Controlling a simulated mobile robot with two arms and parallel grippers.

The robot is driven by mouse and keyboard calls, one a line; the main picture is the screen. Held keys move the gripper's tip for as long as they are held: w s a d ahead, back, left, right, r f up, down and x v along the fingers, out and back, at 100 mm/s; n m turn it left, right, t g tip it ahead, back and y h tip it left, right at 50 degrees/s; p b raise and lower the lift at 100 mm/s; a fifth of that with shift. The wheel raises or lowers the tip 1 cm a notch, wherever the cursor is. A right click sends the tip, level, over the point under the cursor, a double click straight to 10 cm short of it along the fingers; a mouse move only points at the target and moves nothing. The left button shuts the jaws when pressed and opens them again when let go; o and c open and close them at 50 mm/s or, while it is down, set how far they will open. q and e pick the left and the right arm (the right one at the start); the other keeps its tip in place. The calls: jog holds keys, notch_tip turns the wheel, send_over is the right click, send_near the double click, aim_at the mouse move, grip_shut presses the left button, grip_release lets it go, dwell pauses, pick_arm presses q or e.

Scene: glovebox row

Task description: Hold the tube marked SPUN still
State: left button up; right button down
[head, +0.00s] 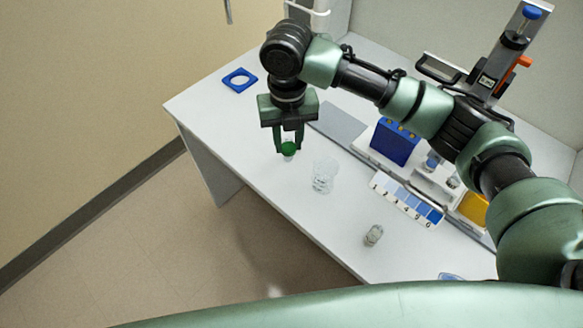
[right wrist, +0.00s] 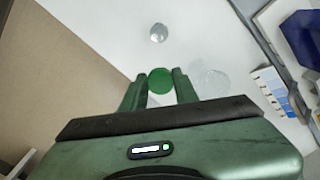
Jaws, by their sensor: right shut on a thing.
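My right gripper (head: 288,147) points down over the left part of the white bench. It is shut on a green-topped tube (head: 288,149); the green top also shows between the fingertips in the right wrist view (right wrist: 160,82). A little of a clear body shows under the green. No SPUN mark is readable, and I cannot tell whether the tube touches the bench. My left gripper is not in view.
A clear glass beaker (head: 323,177) stands close to the right of the gripper. A small clear vial (head: 374,235) is nearer the front edge. A blue rack (head: 394,143), a blue-shaded card (head: 407,198) and a blue square ring (head: 239,80) are on the bench (head: 205,105).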

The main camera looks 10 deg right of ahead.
aim_at(289, 176)
notch_tip(289, 176, down, 11)
dwell(0.4)
jog(key=shift+f, duration=0.1)
jog(key=c, duration=1.1)
grip_release()
